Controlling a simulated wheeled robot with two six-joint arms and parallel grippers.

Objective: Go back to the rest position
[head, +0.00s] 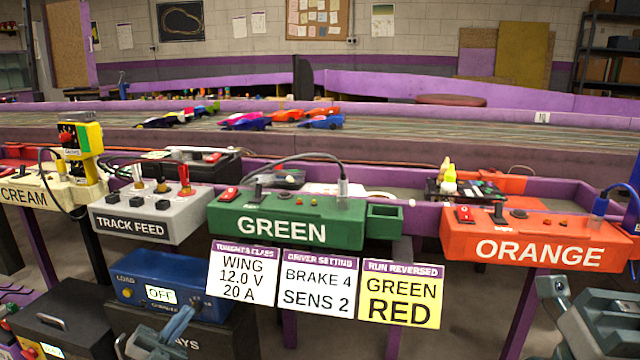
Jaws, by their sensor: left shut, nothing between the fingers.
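My left gripper (162,335) is low in the head view, in front of the dark boxes under the TRACK FEED panel. It is shut, with nothing between its fingers, and it touches none of the panels. Grey parts of my right arm and gripper (580,318) stand at the bottom right, below the orange panel. Its fingers cannot be made out clearly.
A cream panel (35,190), grey TRACK FEED panel (140,227), green panel (325,235) and orange panel (470,240) line the purple rail. Three cards hang below the green one. A blue box (190,275) stands under TRACK FEED. Cars sit on the track (420,132) behind.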

